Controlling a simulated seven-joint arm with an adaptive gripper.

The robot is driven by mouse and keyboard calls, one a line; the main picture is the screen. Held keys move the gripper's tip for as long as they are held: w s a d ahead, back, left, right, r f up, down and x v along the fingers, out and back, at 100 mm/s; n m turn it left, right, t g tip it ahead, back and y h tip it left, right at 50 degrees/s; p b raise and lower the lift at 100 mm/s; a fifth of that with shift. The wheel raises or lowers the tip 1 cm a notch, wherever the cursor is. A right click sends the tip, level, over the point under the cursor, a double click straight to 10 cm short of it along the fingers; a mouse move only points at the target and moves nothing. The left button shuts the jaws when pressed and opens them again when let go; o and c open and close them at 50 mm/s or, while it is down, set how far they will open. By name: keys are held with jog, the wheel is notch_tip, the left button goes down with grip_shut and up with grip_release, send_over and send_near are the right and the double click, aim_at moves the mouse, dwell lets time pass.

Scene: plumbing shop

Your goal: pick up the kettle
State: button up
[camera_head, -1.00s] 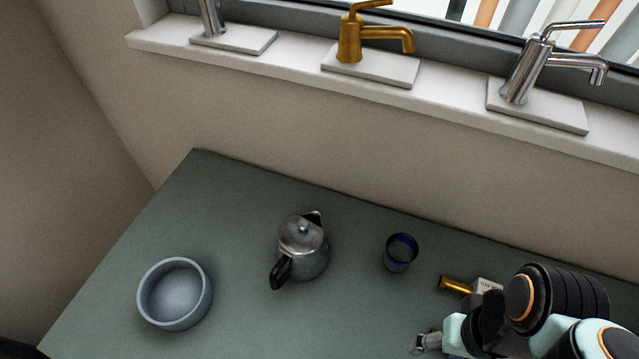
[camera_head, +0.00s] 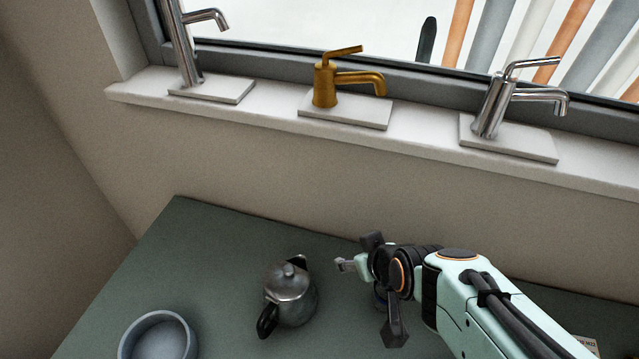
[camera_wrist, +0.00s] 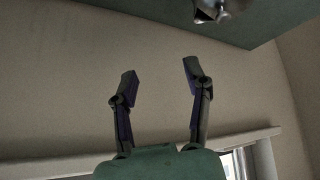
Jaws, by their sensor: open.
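The kettle (camera_head: 289,293) is a small silver metal pot with a lid knob and a black handle toward the lower left. It stands upright on the green-grey table in the head view. In the wrist view, part of the kettle (camera_wrist: 212,10) shows at the top edge, cut off by the frame. My gripper (camera_head: 352,265) is right of and above the kettle in the head view, apart from it. In the wrist view my gripper (camera_wrist: 161,78) has its two fingers spread with nothing between them, pointing toward the wall.
A grey-blue bowl (camera_head: 158,338) stands left of the kettle, cut off below. A sill with taps, including a gold one (camera_head: 325,85), runs behind the table (camera_head: 215,260).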

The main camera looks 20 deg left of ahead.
jog(key=s+a+f+n+g+y, duration=0.1)
jog(key=a+f+n, duration=0.1)
jog(key=a+f, duration=0.3)
jog(key=n+g, duration=0.3)
jog(key=g, duration=0.1)
send_near(264, 331)
jog(key=x, duration=0.5)
jog(key=shift+s+a+f+h, duration=0.1)
jog(key=shift+a+f+h, duration=0.1)
jog(key=shift+a+h, duration=0.1)
jog(key=x, duration=0.6)
grip_shut()
